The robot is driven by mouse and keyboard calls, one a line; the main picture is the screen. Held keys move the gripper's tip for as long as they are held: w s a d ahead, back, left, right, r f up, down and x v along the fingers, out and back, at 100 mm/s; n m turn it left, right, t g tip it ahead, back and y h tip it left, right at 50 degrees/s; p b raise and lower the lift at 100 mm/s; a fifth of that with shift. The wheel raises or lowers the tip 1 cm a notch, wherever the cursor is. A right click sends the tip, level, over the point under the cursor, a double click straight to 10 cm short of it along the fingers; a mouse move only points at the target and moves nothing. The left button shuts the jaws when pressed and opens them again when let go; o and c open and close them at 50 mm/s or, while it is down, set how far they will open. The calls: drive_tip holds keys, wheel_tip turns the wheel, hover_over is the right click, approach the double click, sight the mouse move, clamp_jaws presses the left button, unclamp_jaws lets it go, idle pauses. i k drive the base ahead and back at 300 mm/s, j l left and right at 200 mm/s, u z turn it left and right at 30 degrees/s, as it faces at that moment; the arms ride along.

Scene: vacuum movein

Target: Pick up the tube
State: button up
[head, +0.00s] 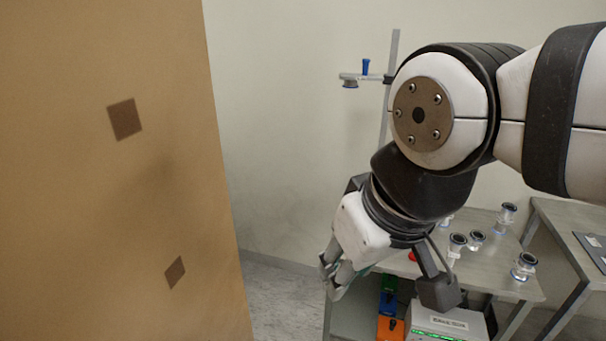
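My gripper (337,280) hangs low at the left front edge of the grey table (481,222), its fingers pointing down and left. A teal-green strip shows along the fingers; I cannot tell whether it is part of the gripper or something else. The fingers overlap in this view, so whether they are open or shut is unclear. No thing is plainly recognisable as the tube; my arm covers much of the table. Several small clear fittings with dark rims stand on the table, among them one at the back (506,216) and one at the right front (523,266).
A stand (394,45) with a clamp and blue knob (366,66) rises behind my arm. A white device (447,325) with a green display sits below. Green, blue and orange boxes (390,327) are beside it. A tan panel (125,200) fills the left. Another table (560,225) is right.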

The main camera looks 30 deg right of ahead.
sight(457, 241)
drive_tip(key=z, duration=1.35)
